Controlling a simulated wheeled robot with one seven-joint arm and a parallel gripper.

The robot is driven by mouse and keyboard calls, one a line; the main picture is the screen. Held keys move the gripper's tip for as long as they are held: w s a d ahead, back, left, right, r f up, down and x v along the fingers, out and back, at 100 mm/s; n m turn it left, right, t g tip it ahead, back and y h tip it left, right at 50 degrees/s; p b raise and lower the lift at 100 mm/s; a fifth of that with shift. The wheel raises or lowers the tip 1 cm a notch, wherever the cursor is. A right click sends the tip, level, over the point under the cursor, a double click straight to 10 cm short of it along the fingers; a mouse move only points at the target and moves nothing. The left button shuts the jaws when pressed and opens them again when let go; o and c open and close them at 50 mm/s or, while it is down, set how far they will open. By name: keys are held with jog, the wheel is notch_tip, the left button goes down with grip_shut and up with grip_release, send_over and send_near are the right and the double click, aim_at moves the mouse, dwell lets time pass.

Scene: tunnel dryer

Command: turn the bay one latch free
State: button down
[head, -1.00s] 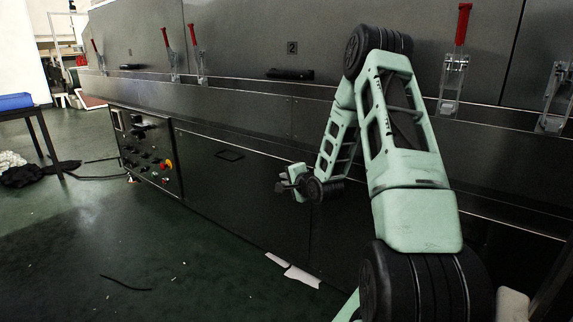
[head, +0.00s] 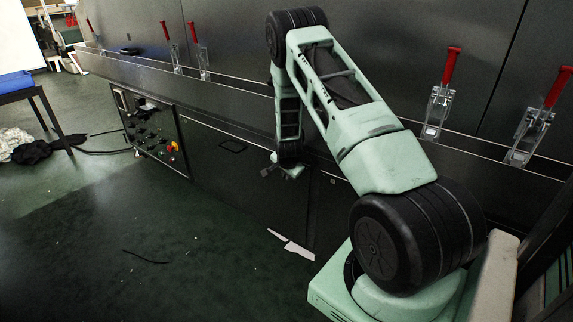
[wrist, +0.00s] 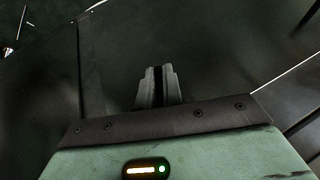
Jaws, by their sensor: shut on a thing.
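My gripper (head: 283,170) hangs low in front of the dryer's dark lower panels, well below and left of the right-hand latches. In the wrist view its two grey fingers (wrist: 158,86) are close together on a thin dark strip, which I cannot identify. Two clear-metal latches with red handles stand on the right: one latch (head: 440,95) and another (head: 533,120) nearer the right edge. Both handles point up, leaning right. More red-handled latches stand further left, one at mid-left (head: 199,52) and its neighbour (head: 170,47). No bay number is readable now, so I cannot tell which latch is bay one's.
A control panel (head: 148,130) with knobs and a red button is on the left of the dryer front. A lower panel has a dark handle (head: 233,145). A blue-topped table (head: 18,85) stands left. The green floor between is mostly clear.

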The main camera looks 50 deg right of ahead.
jog(key=shift+n+g+p, duration=0.5)
jog(key=shift+g+p, duration=1)
jog(key=shift+g, duration=0.4)
jog(key=c, duration=1.5)
grip_release()
jog(key=shift+c, duration=0.2)
jog(key=p+v, duration=0.3)
jog(key=v, duration=1.4)
jog(key=shift+w+a+r, duration=0.1)
jog(key=shift+w, duration=0.05)
